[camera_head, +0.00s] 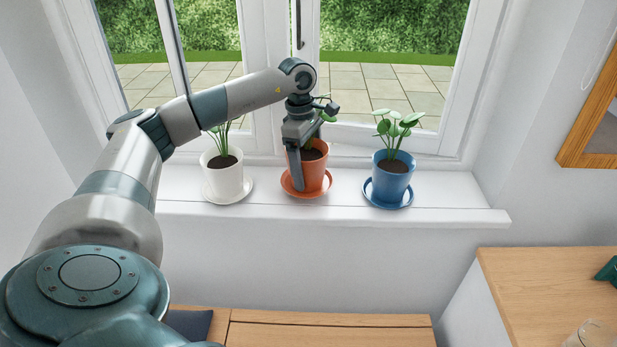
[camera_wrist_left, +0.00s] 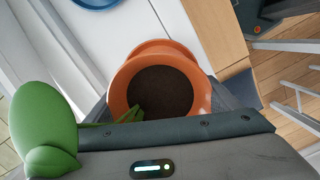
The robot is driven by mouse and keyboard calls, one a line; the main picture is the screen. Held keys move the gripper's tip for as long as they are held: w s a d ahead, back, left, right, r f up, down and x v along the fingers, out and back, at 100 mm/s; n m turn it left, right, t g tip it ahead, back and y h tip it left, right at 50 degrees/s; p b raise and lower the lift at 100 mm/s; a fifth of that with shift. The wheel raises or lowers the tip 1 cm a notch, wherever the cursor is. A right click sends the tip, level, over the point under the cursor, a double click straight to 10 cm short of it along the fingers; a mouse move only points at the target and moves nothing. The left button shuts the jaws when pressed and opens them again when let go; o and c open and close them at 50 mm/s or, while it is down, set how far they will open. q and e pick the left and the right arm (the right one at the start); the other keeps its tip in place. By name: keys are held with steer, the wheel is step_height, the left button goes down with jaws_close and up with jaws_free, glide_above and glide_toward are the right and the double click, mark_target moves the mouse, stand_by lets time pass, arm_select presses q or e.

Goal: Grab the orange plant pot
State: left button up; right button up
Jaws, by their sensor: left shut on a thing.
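The orange plant pot (camera_head: 315,172) stands on its orange saucer (camera_head: 322,188) in the middle of the windowsill, between a white pot and a blue pot. My left gripper (camera_head: 309,165) reaches down over it and is shut on the pot, with one finger in front of its left side. The gripper partly hides the pot and its plant. In the left wrist view the orange pot (camera_wrist_left: 203,92) shows from above with dark soil, its lower part hidden by my gripper body. A green leaf (camera_wrist_left: 42,120) lies close to the camera. My right gripper is not in view.
A white pot (camera_head: 221,180) on a white saucer stands to the left, and a blue pot (camera_head: 391,180) on a blue saucer to the right. The window frame (camera_head: 345,135) is close behind. A wooden surface (camera_head: 540,290) is at lower right.

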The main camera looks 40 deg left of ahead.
arm_select(q)
steer(key=s+d+r+b, duration=0.4)
steer(key=s+d+r, duration=0.3)
steer(key=d+r, duration=0.1)
steer(key=shift+d+r+b, duration=0.15)
steer(key=shift+d+b, duration=0.25)
steer(key=shift+d, duration=0.35)
